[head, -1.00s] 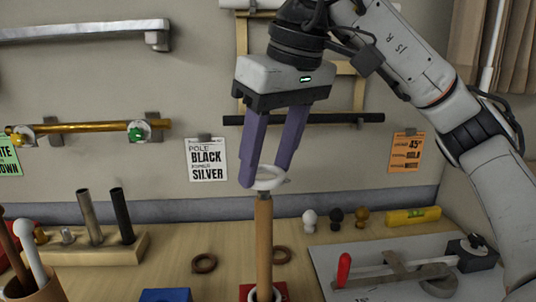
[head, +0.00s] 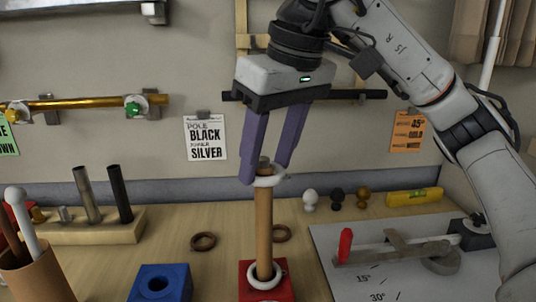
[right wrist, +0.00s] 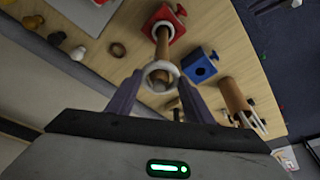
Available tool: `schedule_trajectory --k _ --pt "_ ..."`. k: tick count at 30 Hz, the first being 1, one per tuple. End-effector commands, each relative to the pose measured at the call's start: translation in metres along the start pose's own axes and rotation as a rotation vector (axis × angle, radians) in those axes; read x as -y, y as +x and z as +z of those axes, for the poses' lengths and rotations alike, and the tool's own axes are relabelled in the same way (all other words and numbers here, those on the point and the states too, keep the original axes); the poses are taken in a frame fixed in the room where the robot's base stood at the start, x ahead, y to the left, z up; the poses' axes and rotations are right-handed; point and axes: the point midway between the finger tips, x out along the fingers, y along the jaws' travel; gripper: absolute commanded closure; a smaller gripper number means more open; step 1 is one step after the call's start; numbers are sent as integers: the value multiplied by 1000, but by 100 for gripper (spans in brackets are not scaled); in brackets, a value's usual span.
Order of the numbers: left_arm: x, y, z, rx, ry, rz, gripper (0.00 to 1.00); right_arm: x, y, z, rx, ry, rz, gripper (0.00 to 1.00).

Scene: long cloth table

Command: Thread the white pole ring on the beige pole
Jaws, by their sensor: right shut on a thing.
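The beige pole (head: 264,225) stands upright in a red block (head: 255,292) on the table. The white pole ring (head: 269,181) is around the pole just below its top, and the pole's tip shows above it. My right gripper (head: 267,171) is shut on the ring's rim, with its purple fingers pointing down. In the right wrist view the ring (right wrist: 149,68) sits between the fingertips (right wrist: 157,92), with the pole (right wrist: 162,44) passing through it. Another white ring (head: 281,270) lies around the pole's foot. My left gripper is not in view.
A blue block (head: 178,285) with a hole stands left of the red one. Brown rings (head: 203,241) lie behind. A cup of poles (head: 40,280) is at the left, a wooden rack (head: 90,229) behind it. A grey board (head: 330,240) lies at the right.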

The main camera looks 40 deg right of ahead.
Motion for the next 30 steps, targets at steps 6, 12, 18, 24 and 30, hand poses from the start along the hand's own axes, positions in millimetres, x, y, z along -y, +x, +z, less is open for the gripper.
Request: schedule_trajectory --k 6,12,18,24,30 --pt "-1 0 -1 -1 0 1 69 0 0 0 0 0 0 45" --pt "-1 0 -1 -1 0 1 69 0 0 0 0 0 0 31" --pt "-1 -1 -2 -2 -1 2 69 0 -3 0 -1 0 0 31" --pt "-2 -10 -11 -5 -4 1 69 0 -33 -2 -6 2 0 31" --pt "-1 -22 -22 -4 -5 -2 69 0 -74 -2 -4 1 1 31"
